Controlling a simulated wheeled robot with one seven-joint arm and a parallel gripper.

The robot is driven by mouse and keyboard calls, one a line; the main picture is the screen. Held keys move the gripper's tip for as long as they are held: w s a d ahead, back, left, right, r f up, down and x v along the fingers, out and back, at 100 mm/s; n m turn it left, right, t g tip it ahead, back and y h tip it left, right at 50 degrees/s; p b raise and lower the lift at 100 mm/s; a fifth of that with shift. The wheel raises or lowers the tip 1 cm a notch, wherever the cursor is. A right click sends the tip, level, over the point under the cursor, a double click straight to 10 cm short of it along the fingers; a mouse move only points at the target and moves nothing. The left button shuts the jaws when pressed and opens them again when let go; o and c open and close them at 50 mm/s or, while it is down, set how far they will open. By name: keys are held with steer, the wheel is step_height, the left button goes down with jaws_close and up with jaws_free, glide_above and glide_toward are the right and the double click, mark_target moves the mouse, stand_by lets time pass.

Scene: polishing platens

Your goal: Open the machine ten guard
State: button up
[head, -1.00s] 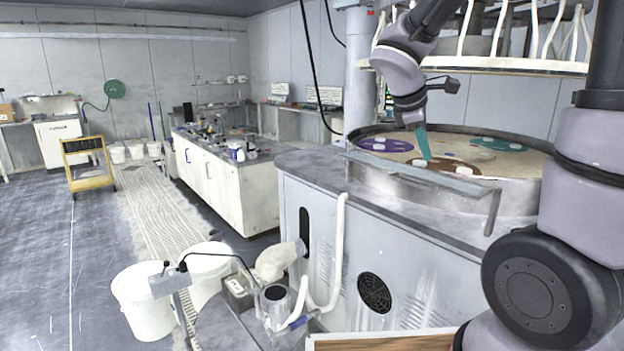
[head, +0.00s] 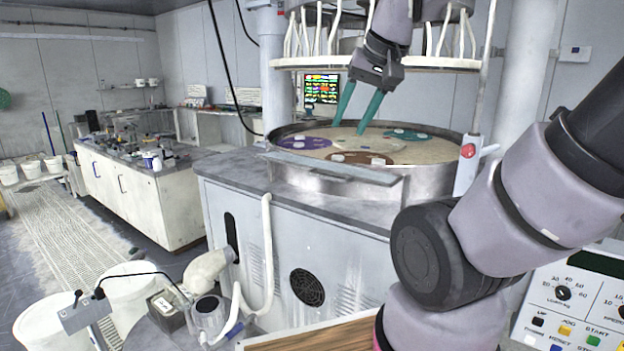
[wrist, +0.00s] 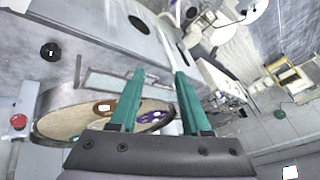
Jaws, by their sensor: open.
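The machine is a pale grey cabinet (head: 290,245) with a round polishing platen (head: 345,147) inside a metal rim (head: 425,176). A flat grey panel (head: 335,168), which looks like the guard, runs along the platen's near side. In the wrist view a pale panel (wrist: 108,82) with a bar at its end lies beside the platen. My gripper (head: 349,130) is open, with two teal fingers pointing down over the platen, beyond the panel. The fingers (wrist: 160,74) are empty in the wrist view. They appear apart from the panel; the exact gap cannot be told.
A ring with white hoses (head: 375,62) hangs above the platen. A red button post (head: 467,165) stands at the rim's right. A control panel (head: 580,310) is at lower right. White buckets (head: 50,318) stand at lower left. Open floor (head: 60,235) lies left.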

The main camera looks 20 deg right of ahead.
steer(key=w+d+f+n+g+h, duration=0.2)
steer(key=w+f+g+h, duration=0.25)
steer(key=w+f, duration=0.2)
steer(key=n+t+h, duration=0.2)
steer(key=n+h, duration=0.4)
steer(key=h, duration=0.7)
glide_toward(334, 178)
steer(key=w, duration=0.3)
steer(key=shift+t+y, duration=0.25)
steer(key=shift+y, duration=0.1)
steer(key=x, duration=1.1)
steer(key=shift+s+d+f, duration=0.15)
steer(key=shift+d+f, duration=0.05)
steer(key=shift+d, duration=0.1)
jaws_close()
